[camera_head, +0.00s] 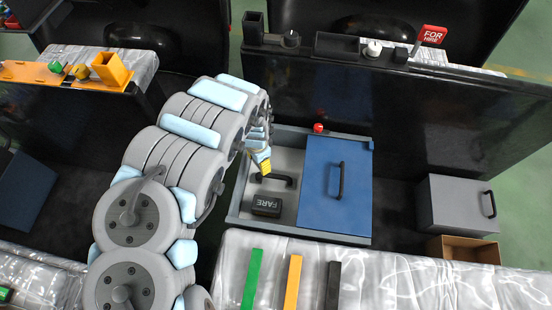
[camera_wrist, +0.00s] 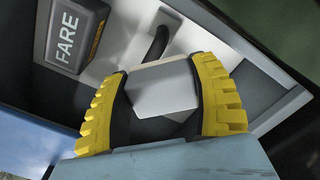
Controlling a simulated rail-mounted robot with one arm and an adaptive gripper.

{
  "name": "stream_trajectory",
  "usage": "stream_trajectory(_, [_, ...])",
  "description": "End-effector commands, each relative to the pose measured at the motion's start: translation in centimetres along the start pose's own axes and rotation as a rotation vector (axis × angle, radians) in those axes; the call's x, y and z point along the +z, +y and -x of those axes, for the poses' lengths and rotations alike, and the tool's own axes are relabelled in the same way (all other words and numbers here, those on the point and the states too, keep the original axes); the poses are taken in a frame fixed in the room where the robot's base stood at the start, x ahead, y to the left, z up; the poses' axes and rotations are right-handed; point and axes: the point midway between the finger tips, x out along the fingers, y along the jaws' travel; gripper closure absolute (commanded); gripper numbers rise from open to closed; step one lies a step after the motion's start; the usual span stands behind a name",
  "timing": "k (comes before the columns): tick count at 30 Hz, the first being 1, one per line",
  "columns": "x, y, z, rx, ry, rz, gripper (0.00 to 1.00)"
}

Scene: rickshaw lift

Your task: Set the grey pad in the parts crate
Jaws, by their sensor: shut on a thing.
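The grey pad (camera_wrist: 166,88) is a pale block between the two yellow-ribbed fingers of my gripper (camera_wrist: 161,74) in the wrist view. My gripper is shut on it. In the head view my gripper (camera_head: 265,165) is over the open left part of a grey box (camera_head: 233,212), near a black handle (camera_head: 277,180); the pad cannot be made out there. The wrist view shows the pad in front of the handle (camera_wrist: 160,43); whether it touches anything below is unclear. An open brown box (camera_head: 465,240) stands at the right. I cannot tell which box is the parts crate.
A dark FARE block (camera_head: 266,206) lies in the grey box's open part. A blue panel (camera_head: 335,190) with a handle covers its right part. A red knob (camera_head: 318,128) is at the back edge. A grey cabinet (camera_head: 455,203) stands right. Coloured bars (camera_head: 292,284) lie in front.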

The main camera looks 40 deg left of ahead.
Motion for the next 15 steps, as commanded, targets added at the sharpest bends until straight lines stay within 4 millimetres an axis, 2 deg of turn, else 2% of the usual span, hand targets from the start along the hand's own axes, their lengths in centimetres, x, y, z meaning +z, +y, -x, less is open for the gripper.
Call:
stream_trajectory(9, [-3.5, -1.1, -2.3, 0.000, 0.004, -0.002, 0.71])
stream_trajectory(15, [-5.2, -1.9, -2.7, -0.001, 0.005, 0.000, 0.71])
